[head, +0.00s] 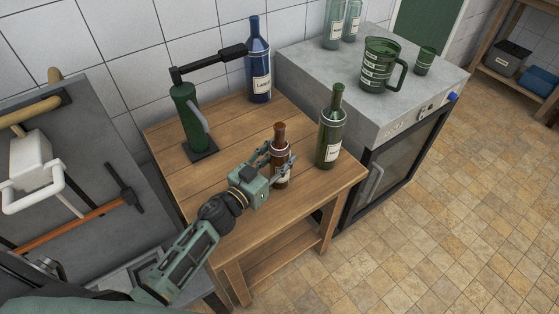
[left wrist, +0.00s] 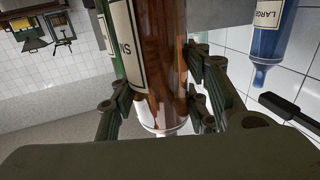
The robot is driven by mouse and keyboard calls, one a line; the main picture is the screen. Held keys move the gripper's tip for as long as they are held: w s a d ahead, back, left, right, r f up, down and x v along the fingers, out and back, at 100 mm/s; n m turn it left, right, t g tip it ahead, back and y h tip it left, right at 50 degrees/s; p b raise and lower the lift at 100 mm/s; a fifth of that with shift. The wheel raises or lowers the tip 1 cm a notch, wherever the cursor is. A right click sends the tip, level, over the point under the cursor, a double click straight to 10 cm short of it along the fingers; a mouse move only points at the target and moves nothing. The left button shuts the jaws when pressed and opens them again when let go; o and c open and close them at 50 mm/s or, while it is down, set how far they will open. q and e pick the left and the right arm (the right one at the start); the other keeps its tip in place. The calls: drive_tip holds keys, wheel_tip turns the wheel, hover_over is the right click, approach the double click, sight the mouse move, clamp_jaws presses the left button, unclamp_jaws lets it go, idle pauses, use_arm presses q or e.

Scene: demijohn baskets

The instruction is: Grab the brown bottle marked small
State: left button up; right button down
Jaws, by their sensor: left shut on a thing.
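The brown bottle (head: 281,146) stands upright on the wooden table (head: 231,206), with a pale label low on its front. My left gripper (head: 280,162) is shut on the brown bottle, a finger on each side of it. In the left wrist view the brown bottle (left wrist: 163,55) fills the middle between the fingers, and only part of its label lettering shows. My right gripper is in neither view.
A green bottle (head: 331,130) stands close to the right of the brown one. A blue bottle (head: 258,62) marked large and a green bottle-corking device (head: 187,115) stand behind. A grey cabinet (head: 321,75) with a measuring jug (head: 379,67) adjoins the table.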

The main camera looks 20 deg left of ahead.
sight(278, 151)
use_arm(q)
drive_tip(key=c, duration=0.4)
drive_tip(key=shift+r, duration=0.1)
drive_tip(key=shift+r, duration=0.5)
drive_tip(key=r, duration=0.2)
drive_tip(key=d+r+p, duration=0.1)
drive_tip(key=r, duration=0.1)
drive_tip(key=shift+s, duration=0.2)
drive_tip(key=s+d+r, duration=0.5)
drive_tip(key=d+r, duration=0.1)
drive_tip(key=d, duration=0.3)
drive_tip(key=shift+s+p, duration=0.25)
drive_tip(key=shift+p, duration=0.2)
